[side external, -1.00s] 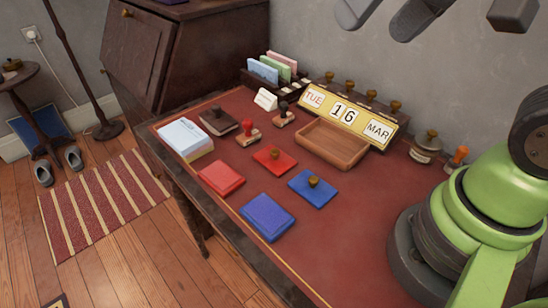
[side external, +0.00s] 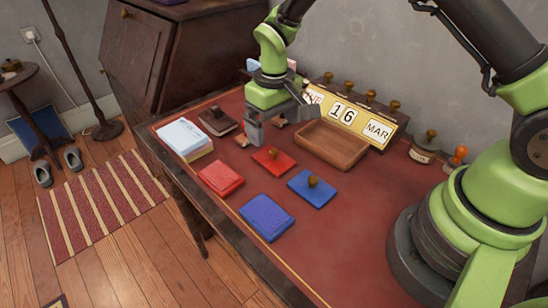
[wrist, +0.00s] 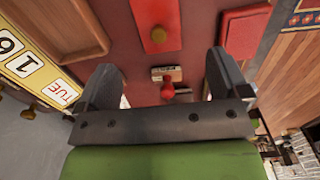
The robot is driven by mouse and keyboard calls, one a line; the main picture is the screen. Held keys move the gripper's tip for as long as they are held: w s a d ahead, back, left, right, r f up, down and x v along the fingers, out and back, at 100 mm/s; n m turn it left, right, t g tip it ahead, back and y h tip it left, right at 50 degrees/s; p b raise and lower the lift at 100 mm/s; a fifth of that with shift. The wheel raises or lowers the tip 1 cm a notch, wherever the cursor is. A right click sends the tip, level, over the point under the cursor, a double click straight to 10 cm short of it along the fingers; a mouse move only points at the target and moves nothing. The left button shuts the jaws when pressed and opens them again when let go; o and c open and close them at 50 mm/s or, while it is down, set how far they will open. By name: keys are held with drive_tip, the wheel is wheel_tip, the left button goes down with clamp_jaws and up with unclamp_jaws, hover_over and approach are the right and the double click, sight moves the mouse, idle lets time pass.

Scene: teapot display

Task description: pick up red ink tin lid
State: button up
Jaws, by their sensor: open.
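The red ink tin lid (side external: 273,160) is a flat red plate with a brown knob, lying on the desk in front of the wooden tray. In the wrist view the lid (wrist: 154,12) is at the top centre, beyond my fingertips. My gripper (side external: 280,122) is open and hangs above the back of the desk, behind the lid and apart from it.
A plain red pad (side external: 221,178) lies left of the lid, a blue plate with a knob (side external: 312,188) right, and a blue pad (side external: 266,217) in front. The wooden tray (side external: 333,146) and calendar (side external: 375,128) stand behind. White papers (side external: 184,138) lie at left.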

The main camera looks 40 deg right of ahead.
sight(276, 153)
drive_tip(key=f, duration=0.8)
drive_tip(key=shift+s+d+f, duration=0.1)
drive_tip(key=shift+s+f, duration=0.1)
drive_tip(key=c, duration=1)
